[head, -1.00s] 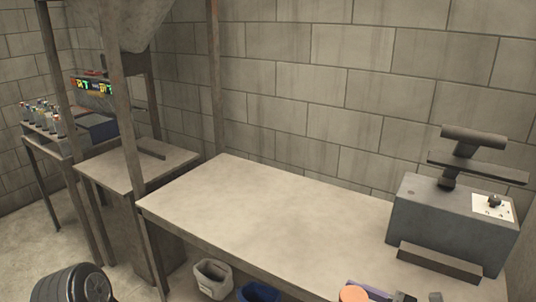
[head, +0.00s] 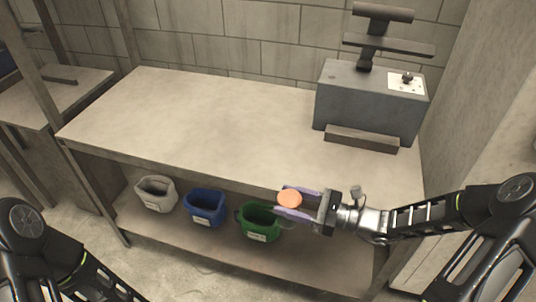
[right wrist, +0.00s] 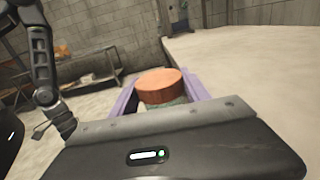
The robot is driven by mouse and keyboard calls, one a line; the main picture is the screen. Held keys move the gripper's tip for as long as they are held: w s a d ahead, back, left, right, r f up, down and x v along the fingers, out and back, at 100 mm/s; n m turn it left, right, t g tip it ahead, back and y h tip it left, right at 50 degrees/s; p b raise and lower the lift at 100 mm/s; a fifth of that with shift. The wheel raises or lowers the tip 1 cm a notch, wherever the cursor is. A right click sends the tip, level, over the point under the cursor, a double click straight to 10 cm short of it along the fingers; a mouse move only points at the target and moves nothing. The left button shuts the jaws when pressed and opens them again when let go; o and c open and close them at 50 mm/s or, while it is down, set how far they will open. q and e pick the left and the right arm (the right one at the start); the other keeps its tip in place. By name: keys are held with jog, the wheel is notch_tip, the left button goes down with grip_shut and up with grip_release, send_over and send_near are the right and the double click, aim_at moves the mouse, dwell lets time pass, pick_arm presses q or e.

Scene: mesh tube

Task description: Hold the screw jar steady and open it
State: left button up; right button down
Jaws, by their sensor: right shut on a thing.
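The screw jar has an orange-brown lid (head: 289,198) and, in the right wrist view, a greenish body showing below the lid (right wrist: 165,86). My right gripper (head: 296,202) is shut on the jar, with its purple fingers on either side. It holds the jar in the air in front of the table's front edge, with the lid facing up. Most of the jar's body is hidden by the lid and my gripper. My left arm shows at the lower left of the head view, but its gripper is out of the picture.
The table (head: 200,110) has a wide clear top. A grey machine (head: 370,100) stands at its back right. On the shelf below are a white bin (head: 156,194), a blue bin (head: 205,207) and a green bin (head: 258,222). A wall panel rises at the right.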

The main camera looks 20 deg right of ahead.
jog(key=s+a+r+n+g+y, duration=0.2)
jog(key=a+r+n+g, duration=0.2)
jog(key=a+r, duration=0.7)
jog(key=shift+r+g+y, duration=0.4)
jog(key=shift+r+g, duration=0.1)
jog(key=shift+g, duration=0.7)
jog(key=shift+f, duration=0.1)
